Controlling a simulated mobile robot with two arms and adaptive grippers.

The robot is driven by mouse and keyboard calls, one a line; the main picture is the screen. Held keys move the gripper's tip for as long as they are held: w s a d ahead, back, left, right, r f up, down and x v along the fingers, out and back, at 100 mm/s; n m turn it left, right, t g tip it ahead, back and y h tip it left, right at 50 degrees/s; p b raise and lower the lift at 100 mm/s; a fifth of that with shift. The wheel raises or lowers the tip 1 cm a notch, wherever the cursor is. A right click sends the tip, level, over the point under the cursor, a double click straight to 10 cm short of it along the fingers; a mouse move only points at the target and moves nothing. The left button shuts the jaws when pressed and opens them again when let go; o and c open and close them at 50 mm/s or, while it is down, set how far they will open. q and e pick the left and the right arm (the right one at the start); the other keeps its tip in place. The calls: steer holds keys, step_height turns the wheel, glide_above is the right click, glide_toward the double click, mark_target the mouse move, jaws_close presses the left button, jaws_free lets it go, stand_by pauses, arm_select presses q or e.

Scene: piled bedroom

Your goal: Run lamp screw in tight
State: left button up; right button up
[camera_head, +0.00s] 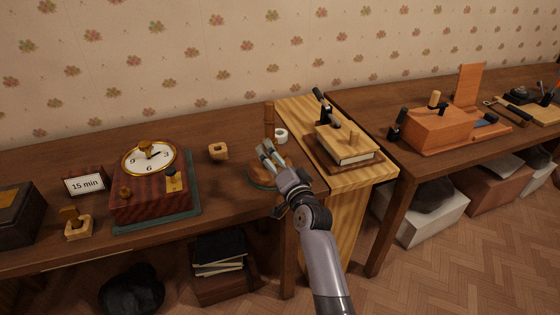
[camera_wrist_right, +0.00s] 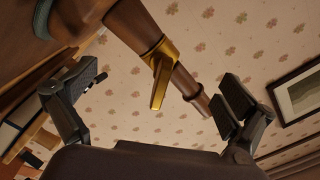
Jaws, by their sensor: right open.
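The wooden lamp (camera_head: 269,118) stands upright on the left table, its post rising from a round base (camera_head: 260,176) with a green rim. In the right wrist view the post (camera_wrist_right: 140,24) runs diagonally, with a brass collar and flat brass screw lever (camera_wrist_right: 160,84) on it. My right gripper (camera_head: 266,152) is at the lamp, in front of the post. Its two fingers are apart on either side of the lever and post, with visible gaps. The screw is hidden or too small in the head view. My left gripper is not in view.
A clock on a wooden box (camera_head: 150,196) stands left of the lamp, with a small wooden block (camera_head: 218,151) between. A white roll (camera_head: 281,136) sits just behind right. A book press (camera_head: 345,145) stands on the pale wooden stand (camera_head: 373,179) to the right.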

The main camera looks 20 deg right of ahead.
steer(key=s+p, duration=0.3)
steer(key=s, duration=0.3)
steer(key=shift+s, duration=0.4)
steer(key=shift+d, duration=0.1)
stand_by(0.4)
